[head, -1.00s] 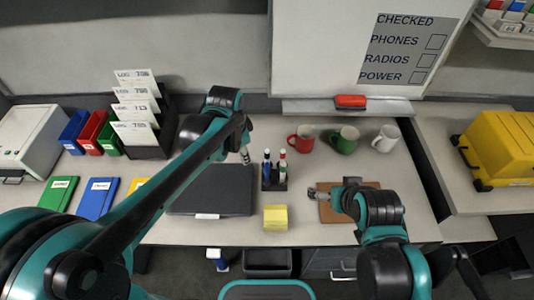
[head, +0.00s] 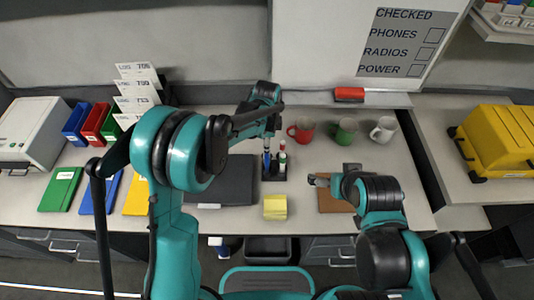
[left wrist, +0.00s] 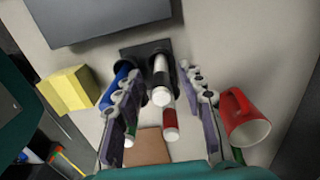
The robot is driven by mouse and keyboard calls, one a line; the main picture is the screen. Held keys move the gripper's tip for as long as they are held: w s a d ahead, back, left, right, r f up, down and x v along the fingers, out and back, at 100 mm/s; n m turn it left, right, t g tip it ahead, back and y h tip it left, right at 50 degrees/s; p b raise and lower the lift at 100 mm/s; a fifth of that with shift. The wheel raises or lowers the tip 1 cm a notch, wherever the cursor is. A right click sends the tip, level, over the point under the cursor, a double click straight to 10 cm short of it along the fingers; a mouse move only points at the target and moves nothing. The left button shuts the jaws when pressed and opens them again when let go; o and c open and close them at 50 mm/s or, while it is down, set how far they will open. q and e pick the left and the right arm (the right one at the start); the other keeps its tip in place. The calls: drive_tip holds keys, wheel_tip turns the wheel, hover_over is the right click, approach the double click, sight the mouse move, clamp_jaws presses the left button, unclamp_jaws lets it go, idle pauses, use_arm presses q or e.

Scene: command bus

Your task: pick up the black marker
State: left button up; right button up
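The pen holder (head: 274,177) is a small dark block holding several upright markers; it also shows in the left wrist view (left wrist: 135,50). A white-bodied marker with a dark section, apparently the black marker (left wrist: 160,84), stands between the fingers of my left gripper (left wrist: 160,76). A blue marker (left wrist: 118,75) and a red-ended marker (left wrist: 170,124) stand close by. My left gripper (head: 270,133) is open, pointing down over the holder, its fingers either side of the black marker. In the head view it partly hides the markers. My right gripper (head: 318,181) hovers over the brown clipboard, apparently empty.
A red mug (head: 301,132) stands just right of the holder, with green (head: 344,132) and white (head: 383,130) mugs beyond. A yellow note block (head: 275,208) sits in front. A dark closed laptop-like slab (head: 225,183) lies left. A brown clipboard (head: 333,201) lies right.

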use_arm(q)
wheel_tip(320, 180, down, 3)
drive_tip(key=shift+w+f+b, duration=0.1)
drive_tip(key=shift+b, duration=0.3)
drive_tip(key=shift+c, duration=0.2)
clamp_jaws()
